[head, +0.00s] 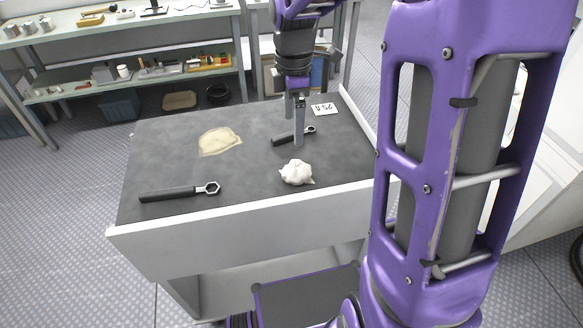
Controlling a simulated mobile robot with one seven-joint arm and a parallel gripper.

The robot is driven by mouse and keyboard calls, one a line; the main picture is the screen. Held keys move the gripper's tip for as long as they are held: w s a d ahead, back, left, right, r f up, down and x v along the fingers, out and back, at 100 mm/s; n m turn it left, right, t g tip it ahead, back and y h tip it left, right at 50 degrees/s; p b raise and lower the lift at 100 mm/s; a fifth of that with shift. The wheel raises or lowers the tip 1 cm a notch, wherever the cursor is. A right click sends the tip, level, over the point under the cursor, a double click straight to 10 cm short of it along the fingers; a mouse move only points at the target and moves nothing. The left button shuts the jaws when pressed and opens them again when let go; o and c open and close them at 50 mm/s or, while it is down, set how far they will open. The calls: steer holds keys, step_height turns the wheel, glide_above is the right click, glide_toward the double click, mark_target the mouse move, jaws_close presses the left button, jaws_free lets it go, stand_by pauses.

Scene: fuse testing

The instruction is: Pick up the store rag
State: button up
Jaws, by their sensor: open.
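Two cloth-like things lie on the dark top of the cart (170,160). One is a crumpled white rag (297,173) in a bunched heap near the front edge. The other is a flat, beige cloth (220,141) toward the back left. I cannot tell from the picture which is the store rag. My gripper (294,132) points down over the cart, behind the crumpled white rag and right of the beige cloth. It is open, with nothing visible between its fingers.
Another wrench (180,192) lies at the front left. A white card marked "25 A" (323,109) lies at the back right. The cart has a raised light front wall (240,222). Shelves (130,55) stand behind.

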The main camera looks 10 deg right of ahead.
mark_target(293, 166)
step_height(293, 166, down, 15)
steer(key=shift+f+b, duration=0.1)
steer(key=shift+b, duration=0.7)
steer(key=c, duration=1.3)
step_height(293, 166, up, 10)
steer(key=shift+r+p, duration=0.1)
steer(key=shift+p, duration=0.55)
steer(key=o, duration=0.8)
steer(key=c, duration=0.7)
steer(key=shift+s, duration=0.15)
